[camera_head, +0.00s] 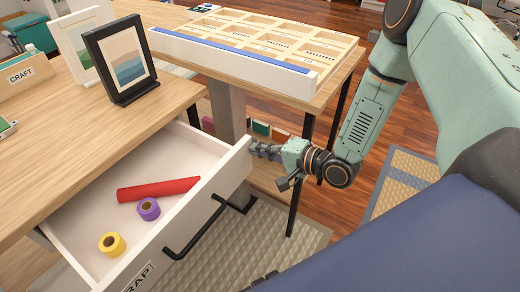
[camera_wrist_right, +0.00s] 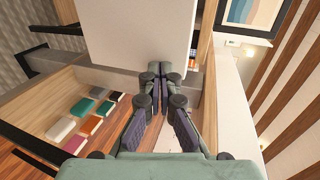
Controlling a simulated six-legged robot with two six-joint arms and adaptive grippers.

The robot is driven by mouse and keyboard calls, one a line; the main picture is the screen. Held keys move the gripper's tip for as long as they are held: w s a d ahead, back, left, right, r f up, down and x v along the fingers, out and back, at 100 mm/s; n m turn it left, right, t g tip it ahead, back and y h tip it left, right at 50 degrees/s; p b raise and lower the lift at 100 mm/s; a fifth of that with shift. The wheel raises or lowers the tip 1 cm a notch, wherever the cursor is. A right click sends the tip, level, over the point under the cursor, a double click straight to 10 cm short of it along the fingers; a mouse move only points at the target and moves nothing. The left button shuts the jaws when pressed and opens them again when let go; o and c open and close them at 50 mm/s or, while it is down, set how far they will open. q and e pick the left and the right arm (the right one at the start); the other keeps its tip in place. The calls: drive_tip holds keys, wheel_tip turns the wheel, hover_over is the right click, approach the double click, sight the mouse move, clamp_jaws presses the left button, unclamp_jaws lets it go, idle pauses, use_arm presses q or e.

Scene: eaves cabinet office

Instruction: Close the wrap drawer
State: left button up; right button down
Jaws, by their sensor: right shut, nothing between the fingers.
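The wrap drawer (camera_head: 208,216) is pulled out from under the wooden desk. It is white, with a black bar handle (camera_head: 197,228) and a partly cut-off label ending in "RAP" on its front. Inside lie a red roll (camera_head: 158,189), a purple tape roll (camera_head: 148,209) and a yellow tape roll (camera_head: 112,244). My right gripper (camera_head: 258,150) is at the far right upper corner of the drawer front, away from the handle; whether it touches is unclear. In the wrist view my right gripper (camera_wrist_right: 158,75) is shut and empty, its tips before a white panel (camera_wrist_right: 145,30). My left gripper is out of view.
A framed picture (camera_head: 125,60) and a CRAFT box (camera_head: 25,75) stand on the desk. A wooden compartment tray (camera_head: 240,58) lies on a second table behind the drawer. Dark table legs (camera_head: 300,170) stand near my right gripper. Floor in front of the drawer is partly hidden by my body.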

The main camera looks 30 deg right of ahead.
use_arm(q)
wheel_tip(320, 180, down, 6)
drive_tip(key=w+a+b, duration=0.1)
drive_tip(key=b, duration=0.5)
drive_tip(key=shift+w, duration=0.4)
use_arm(e)
drive_tip(key=w+a, duration=0.6)
drive_tip(key=w, duration=0.5)
drive_tip(key=w+a, duration=0.6)
drive_tip(key=w, duration=0.4)
drive_tip(key=shift+w+a+r, duration=0.15)
drive_tip(key=shift+w+a, duration=0.2)
drive_tip(key=shift+w, duration=0.05)
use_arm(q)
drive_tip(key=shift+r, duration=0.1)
